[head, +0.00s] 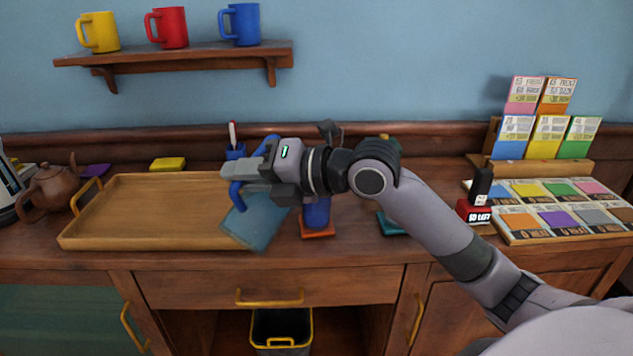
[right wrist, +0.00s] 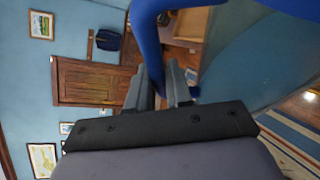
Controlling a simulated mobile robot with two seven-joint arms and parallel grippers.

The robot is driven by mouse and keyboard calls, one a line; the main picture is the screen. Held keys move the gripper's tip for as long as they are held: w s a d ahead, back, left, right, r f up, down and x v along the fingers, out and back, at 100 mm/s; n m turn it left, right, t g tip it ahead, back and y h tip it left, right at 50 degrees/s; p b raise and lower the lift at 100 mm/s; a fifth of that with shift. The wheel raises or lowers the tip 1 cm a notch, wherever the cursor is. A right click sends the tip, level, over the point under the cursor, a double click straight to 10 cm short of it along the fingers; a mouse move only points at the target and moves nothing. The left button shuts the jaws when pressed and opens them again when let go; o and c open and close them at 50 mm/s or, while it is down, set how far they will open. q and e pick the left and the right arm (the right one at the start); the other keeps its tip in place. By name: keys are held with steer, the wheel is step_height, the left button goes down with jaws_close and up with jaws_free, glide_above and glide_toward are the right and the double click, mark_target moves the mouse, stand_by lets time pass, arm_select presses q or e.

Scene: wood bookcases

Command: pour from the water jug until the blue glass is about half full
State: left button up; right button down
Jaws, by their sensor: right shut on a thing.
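The water jug (head: 256,222) has a see-through blue-teal body and a solid blue handle. My right gripper (head: 240,175) is shut on the handle and holds the jug at a tilt, at the right end of the wooden tray. The handle (right wrist: 145,38) and clear body (right wrist: 255,65) also show close up in the right wrist view. The blue glass (head: 317,213) stands upright on an orange coaster (head: 317,234), just right of the jug. My gripper and wrist hide the top of the glass and much of the jug. I cannot tell the water level in either. My left gripper is out of view.
The wooden tray (head: 85,240) looks empty. A brown teapot (head: 50,190) stands left of it. A teal coaster (head: 393,223) lies under my arm. A red-and-black stamp (head: 474,210) and a card rack (head: 530,230) are at right. Mugs sit on the wall shelf (head: 180,55).

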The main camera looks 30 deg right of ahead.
steer(key=shift+w+d+r+m+y, duration=0.1)
steer(key=shift+d+r+m+y, duration=0.1)
steer(key=shift+r, duration=0.2)
steer(key=shift+d+r+m+y, duration=0.1)
steer(key=shift+d+r+m, duration=0.1)
steer(key=shift+r, duration=0.2)
stand_by(2.3)
steer(key=shift+a+f, duration=0.1)
